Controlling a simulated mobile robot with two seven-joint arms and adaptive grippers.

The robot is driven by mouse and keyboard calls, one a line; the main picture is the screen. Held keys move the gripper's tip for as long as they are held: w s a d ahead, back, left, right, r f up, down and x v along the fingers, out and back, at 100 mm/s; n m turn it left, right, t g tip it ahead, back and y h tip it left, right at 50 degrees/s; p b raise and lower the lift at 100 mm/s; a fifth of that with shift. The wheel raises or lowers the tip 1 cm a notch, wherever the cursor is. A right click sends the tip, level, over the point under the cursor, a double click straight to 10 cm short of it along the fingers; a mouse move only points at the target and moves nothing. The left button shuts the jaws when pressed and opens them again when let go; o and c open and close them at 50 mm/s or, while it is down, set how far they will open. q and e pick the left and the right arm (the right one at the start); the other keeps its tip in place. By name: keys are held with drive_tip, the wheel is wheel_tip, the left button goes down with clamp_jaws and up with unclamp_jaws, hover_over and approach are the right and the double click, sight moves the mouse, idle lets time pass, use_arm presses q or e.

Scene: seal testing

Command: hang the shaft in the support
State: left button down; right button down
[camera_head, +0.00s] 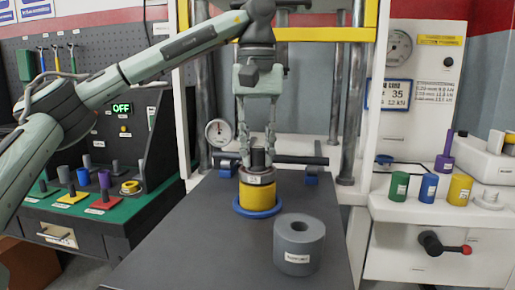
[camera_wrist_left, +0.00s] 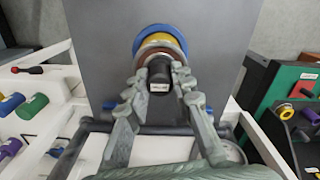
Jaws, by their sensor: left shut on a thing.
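My left gripper (camera_head: 257,145) points down at the press table and is shut on a short dark shaft (camera_head: 258,158). In the left wrist view the fingertips (camera_wrist_left: 159,88) flank the shaft's dark end (camera_wrist_left: 159,76), which bears a white label. The shaft stands upright at the top of a stack: a grey labelled collar (camera_head: 257,177), a yellow cylinder (camera_head: 258,195) and a blue ring (camera_head: 240,208) at the base. I cannot tell how deep the shaft sits in it. Behind is a dark horizontal bar (camera_head: 300,159) with blue brackets (camera_head: 312,176); I cannot tell whether this is the support. My right gripper is not in view.
A grey hollow cylinder (camera_head: 299,250) stands in front on the dark table (camera_head: 190,245). Steel columns (camera_head: 350,110) and a round gauge (camera_head: 218,132) stand behind. Green, blue and yellow cylinders (camera_head: 460,189) stand on the right counter. The left table front is clear.

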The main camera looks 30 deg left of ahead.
use_arm(q)
drive_tip(key=shift+f, duration=0.15)
idle(0.5)
drive_tip(key=c, duration=1.6)
unclamp_jaws()
drive_tip(key=shift+o, duration=0.2)
drive_tip(key=o, duration=0.5)
drive_tip(key=shift+f, duration=0.1)
drive_tip(key=shift+r+p, duration=0.55)
drive_tip(key=shift+r, duration=4.8)
